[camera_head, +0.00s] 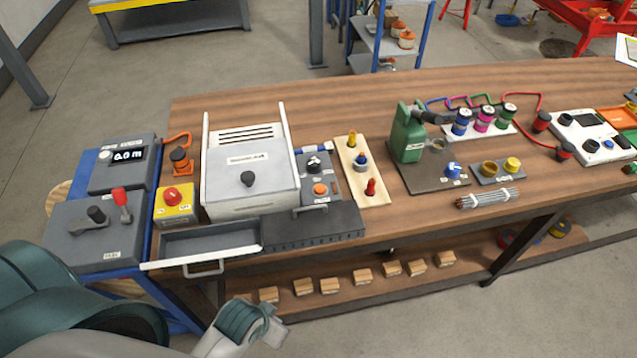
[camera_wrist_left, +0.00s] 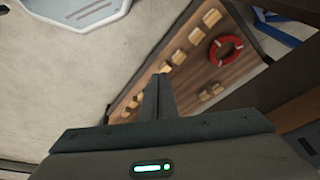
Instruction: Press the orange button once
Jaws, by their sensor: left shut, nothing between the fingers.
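The panel stands on the wooden bench, just right of a light grey machine. My left gripper shows in the left wrist view (camera_wrist_left: 158,92), with its two fingers shut together and nothing between them. It points toward the bench's lower shelf, away from the orange button, which is outside that view. In the head view part of my arm shows at the bottom left, below the bench front. My right gripper is not in view.
A red button on a yellow box (camera_head: 175,203) stands left of the grey machine (camera_head: 248,175). An open drawer tray (camera_head: 210,240) juts out in front. A cream board with colored pegs (camera_head: 361,172) is right of the panel. Wooden blocks (camera_head: 362,276) line the lower shelf.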

